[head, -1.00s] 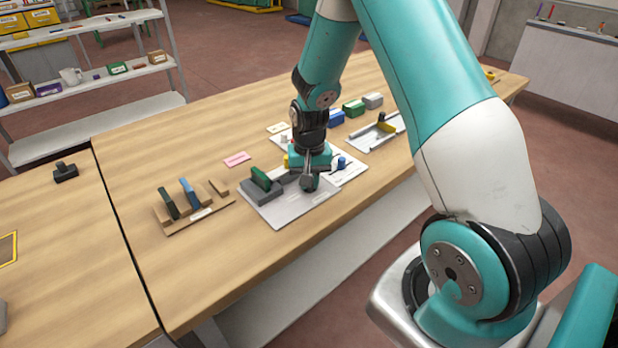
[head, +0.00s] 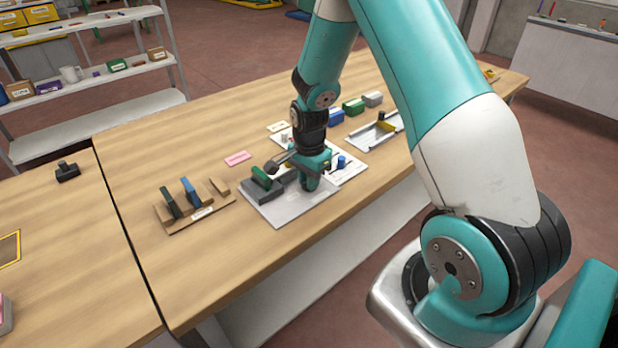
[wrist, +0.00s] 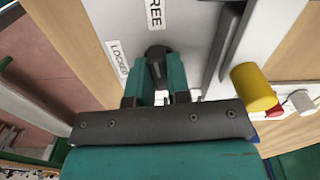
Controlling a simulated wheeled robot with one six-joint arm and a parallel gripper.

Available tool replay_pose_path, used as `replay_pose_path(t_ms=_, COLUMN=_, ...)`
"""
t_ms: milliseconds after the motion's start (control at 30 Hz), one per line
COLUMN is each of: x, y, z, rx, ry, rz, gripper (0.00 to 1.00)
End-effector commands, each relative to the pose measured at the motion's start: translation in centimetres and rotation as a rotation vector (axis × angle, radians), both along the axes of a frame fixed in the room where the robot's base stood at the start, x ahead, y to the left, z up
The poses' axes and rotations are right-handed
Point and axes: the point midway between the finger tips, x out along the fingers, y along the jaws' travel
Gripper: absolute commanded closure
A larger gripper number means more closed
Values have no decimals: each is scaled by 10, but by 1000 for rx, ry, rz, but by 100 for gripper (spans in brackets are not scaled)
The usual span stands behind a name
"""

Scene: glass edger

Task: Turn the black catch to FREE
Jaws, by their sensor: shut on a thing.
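The black catch (wrist: 157,58) shows in the wrist view on a pale grey plate (wrist: 200,30). Its dark rounded end lies ahead of the fingers, and the rest runs back between them. My gripper (wrist: 161,78) is shut on it. A FREE label (wrist: 155,12) is above the catch in that view, and a LOCKED label (wrist: 118,58) is to its left. In the head view my gripper (head: 310,183) is down at the grey plate (head: 290,212) and hides the catch. I cannot tell exactly which label the catch points to.
A dark grey fixture with a green block (head: 262,177) stands left of my gripper. A wooden rack (head: 200,212) with upright pieces is farther left. A blue knob (head: 341,161) is close on the right. A yellow cylinder (wrist: 253,88) is near the gripper.

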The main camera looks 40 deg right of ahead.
Motion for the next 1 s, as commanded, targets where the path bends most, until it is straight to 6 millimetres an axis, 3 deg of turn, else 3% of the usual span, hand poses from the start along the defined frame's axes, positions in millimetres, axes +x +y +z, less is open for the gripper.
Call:
replay_pose_path(t_ms=300, x=1, y=-1, z=1, rx=-3, ry=-3, rz=-112, gripper=100)
replay_pose_path(t_ms=833, x=1, y=-1, z=1, rx=-3, ry=-3, rz=-132, gripper=100)
replay_pose_path(t_ms=867, x=1, y=-1, z=1, rx=-3, ry=-3, rz=-132, gripper=76)
replay_pose_path(t_ms=900, x=1, y=-1, z=1, rx=-3, ry=-3, rz=-132, gripper=67)
replay_pose_path(t_ms=933, x=1, y=-1, z=1, rx=-3, ry=-3, rz=-132, gripper=60)
replay_pose_path(t_ms=1000, x=1, y=-1, z=1, rx=-2, ry=-2, rz=-131, gripper=57)
